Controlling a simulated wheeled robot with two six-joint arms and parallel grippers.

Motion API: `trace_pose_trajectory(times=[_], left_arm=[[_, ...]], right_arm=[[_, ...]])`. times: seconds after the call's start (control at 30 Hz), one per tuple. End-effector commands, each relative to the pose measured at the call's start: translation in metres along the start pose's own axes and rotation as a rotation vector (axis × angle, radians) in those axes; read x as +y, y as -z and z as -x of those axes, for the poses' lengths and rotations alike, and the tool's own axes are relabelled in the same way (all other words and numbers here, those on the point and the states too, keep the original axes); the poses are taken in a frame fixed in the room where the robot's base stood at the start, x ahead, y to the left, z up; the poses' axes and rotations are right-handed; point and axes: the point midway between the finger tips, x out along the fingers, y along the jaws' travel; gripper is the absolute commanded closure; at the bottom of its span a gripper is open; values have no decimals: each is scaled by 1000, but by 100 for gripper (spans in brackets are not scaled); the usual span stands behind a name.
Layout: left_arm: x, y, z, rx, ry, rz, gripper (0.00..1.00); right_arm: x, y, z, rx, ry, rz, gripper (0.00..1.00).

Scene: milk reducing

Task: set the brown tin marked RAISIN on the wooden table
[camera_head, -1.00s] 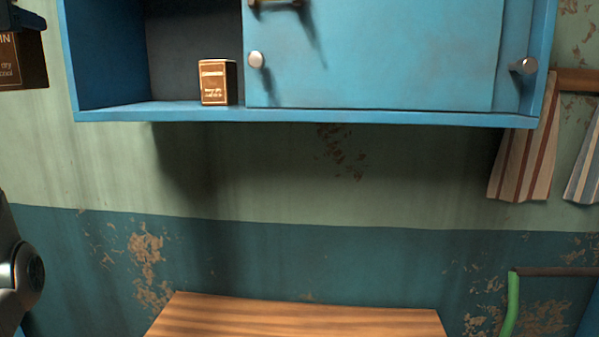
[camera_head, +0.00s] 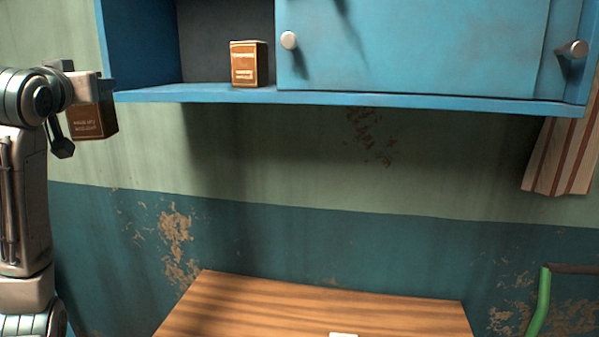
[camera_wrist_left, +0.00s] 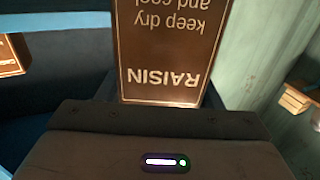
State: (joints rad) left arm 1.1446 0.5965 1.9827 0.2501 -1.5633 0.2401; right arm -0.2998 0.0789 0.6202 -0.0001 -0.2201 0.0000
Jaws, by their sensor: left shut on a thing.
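The brown tin marked RAISIN (camera_head: 93,121) hangs in the air at the left of the head view, left of the blue cabinet. In the left wrist view its label, RAISIN, keep dry and cool, shows upside down on the tin (camera_wrist_left: 168,52). My left gripper (camera_head: 90,92) is shut on the tin. The wooden table (camera_head: 300,305) is lower, at the bottom middle, to the right of the tin. My right gripper is in neither view.
A second brown tin (camera_head: 248,66) stands on the open shelf of the blue cabinet (camera_head: 420,50). A small white thing (camera_head: 343,335) shows on the table at the bottom edge. A green-legged piece (camera_head: 541,300) stands at right. The table's visible top is otherwise clear.

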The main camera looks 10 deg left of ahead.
Motion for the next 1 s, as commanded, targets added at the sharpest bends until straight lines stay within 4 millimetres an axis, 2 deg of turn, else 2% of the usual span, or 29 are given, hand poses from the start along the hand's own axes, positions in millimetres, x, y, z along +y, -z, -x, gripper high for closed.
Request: trace_pose_trajectory(times=[0.03, 0.2, 0.47, 0.77, 1.0], left_arm=[[6, -21, -8, -7, -12, -4, 73], [26, -79, -24, -7, -59, -3, 73], [52, -170, -31, -6, -145, -3, 73], [78, -273, -14, -6, -259, -2, 73], [93, -351, 17, -6, -359, 0, 73]], right_arm=[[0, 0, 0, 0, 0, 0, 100], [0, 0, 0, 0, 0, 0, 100], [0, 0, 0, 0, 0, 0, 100], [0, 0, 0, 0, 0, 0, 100], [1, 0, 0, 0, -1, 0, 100]])
